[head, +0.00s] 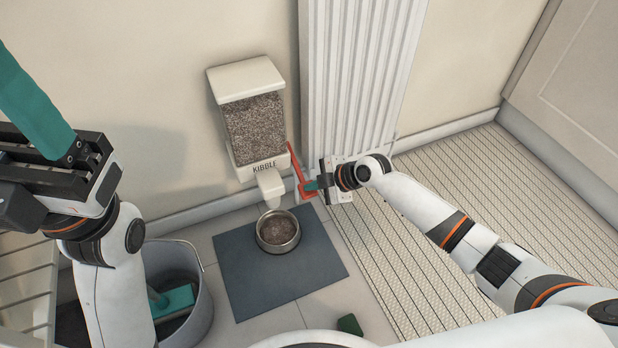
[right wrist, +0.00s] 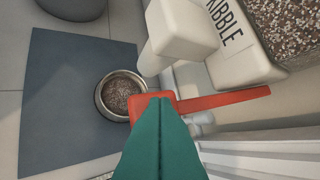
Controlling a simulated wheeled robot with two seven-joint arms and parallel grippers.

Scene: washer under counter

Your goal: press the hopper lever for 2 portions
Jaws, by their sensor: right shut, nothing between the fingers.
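The kibble hopper (head: 252,115) is a white, wall-mounted dispenser with a clear window full of kibble. Its red lever (head: 298,168) slants down on its right side and also shows in the right wrist view (right wrist: 225,101). My right gripper (head: 310,186) is shut and empty, its green fingertips at the lever's lower end; I cannot tell whether they touch. A metal bowl (head: 279,243) with kibble in it sits below the spout (head: 270,186). The bowl also shows in the right wrist view (right wrist: 101,96). My left gripper (head: 72,150) is at the far left, its finger opening not clear.
The bowl stands on a dark grey mat (head: 243,283). A grey bucket (head: 205,300) holding a green-headed brush (head: 175,299) stands left of the mat. A white radiator (head: 350,70) is right of the hopper, above a ribbed floor mat (head: 470,190). A small green object (head: 349,324) lies near the front.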

